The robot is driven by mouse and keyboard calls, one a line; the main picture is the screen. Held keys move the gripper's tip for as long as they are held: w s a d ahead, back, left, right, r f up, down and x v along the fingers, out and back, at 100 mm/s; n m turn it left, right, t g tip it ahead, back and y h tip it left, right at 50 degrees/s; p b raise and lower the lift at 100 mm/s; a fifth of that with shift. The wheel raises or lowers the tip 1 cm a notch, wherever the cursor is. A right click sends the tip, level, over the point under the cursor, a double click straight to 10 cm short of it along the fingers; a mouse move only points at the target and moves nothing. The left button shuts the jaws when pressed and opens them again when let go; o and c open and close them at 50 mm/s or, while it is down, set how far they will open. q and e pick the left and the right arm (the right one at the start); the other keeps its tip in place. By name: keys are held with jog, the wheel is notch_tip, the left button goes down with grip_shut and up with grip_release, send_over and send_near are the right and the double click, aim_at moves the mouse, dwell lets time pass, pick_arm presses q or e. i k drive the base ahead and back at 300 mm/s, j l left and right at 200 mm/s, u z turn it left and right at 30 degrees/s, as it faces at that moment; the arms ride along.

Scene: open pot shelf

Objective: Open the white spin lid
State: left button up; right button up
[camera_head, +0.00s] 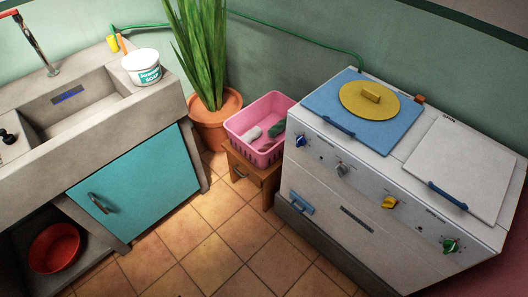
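The white spin lid (462,165) is a square panel on the right part of the white washing machine's top (398,152). It lies flat and closed, with a dark blue bar handle (447,196) along its front edge. A blue lid (340,112) lies flat on the left part of the top, with a blue handle (338,127) at its front. A round yellow disc with a raised grip (370,101) rests on the blue lid. Neither of my grippers is in view.
A pink basket (251,123) on a wooden stool (252,174) stands left of the machine. A potted plant (215,115) is behind it. A concrete sink (85,112) with a turquoise door (137,183) is at left. The tiled floor (215,240) is clear in front.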

aim_at(466, 169)
jog(key=l+z, duration=0.1)
jog(key=z, duration=0.4)
jog(key=l+z, duration=0.1)
jog(key=z, duration=0.9)
